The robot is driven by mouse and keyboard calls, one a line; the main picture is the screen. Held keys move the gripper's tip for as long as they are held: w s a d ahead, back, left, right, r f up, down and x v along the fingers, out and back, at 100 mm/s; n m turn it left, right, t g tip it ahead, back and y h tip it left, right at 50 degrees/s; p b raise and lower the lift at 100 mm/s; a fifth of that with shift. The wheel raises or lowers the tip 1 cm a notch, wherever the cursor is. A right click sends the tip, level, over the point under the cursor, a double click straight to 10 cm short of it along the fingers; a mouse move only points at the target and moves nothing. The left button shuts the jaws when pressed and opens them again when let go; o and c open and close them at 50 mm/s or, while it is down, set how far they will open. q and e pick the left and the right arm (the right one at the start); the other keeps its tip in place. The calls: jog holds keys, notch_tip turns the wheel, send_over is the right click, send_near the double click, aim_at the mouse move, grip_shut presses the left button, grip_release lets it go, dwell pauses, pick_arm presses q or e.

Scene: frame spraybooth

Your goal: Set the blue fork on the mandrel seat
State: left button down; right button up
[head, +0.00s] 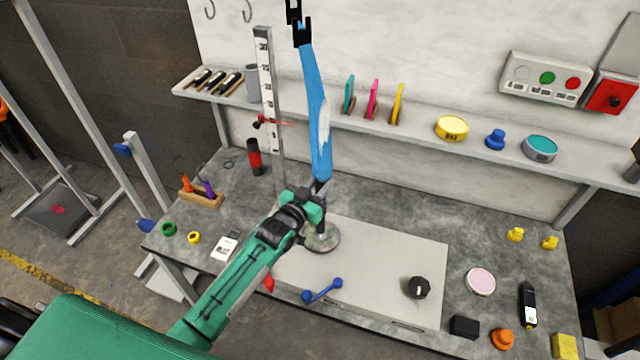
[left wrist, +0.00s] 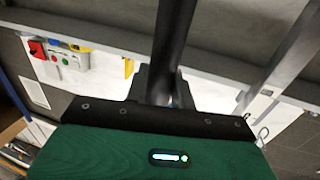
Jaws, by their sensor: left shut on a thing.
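The blue fork (head: 317,110) stands roughly upright in the head view, leaning slightly left, with its black forked end at the top. Its dark lower stem is in the jaws of my left gripper (head: 314,198), which is shut on it. The left wrist view shows a dark tube (left wrist: 174,50) between the jaws (left wrist: 160,88). The mandrel seat looks to be the round grey disc (head: 328,243) on the pale plate, below and partly behind my gripper. I cannot tell whether the fork touches it. My right gripper is in neither view.
The pale plate (head: 385,253) bears a black knob (head: 418,287) and a blue double-ended handle (head: 322,291). A marked upright post (head: 266,90) stands left of the fork. Behind is a shelf (head: 420,128) with small items. The plate's right middle is clear.

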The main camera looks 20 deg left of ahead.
pick_arm(q)
jog(key=shift+f, duration=0.1)
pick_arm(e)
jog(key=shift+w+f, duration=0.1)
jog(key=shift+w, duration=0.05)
pick_arm(q)
jog(key=shift+f+b, duration=0.3)
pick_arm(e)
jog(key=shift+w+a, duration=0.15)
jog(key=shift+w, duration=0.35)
pick_arm(q)
jog(key=shift+f+b, duration=0.4)
jog(key=shift+f, duration=0.2)
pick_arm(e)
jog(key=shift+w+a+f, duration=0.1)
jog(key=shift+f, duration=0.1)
pick_arm(q)
jog(key=c, duration=1.1)
grip_release()
jog(key=shift+f, duration=0.1)
jog(key=b+v, duration=0.1)
jog(key=v, duration=1.2)
jog(key=shift+s+a, duration=0.2)
jog(key=shift+s, duration=0.15)
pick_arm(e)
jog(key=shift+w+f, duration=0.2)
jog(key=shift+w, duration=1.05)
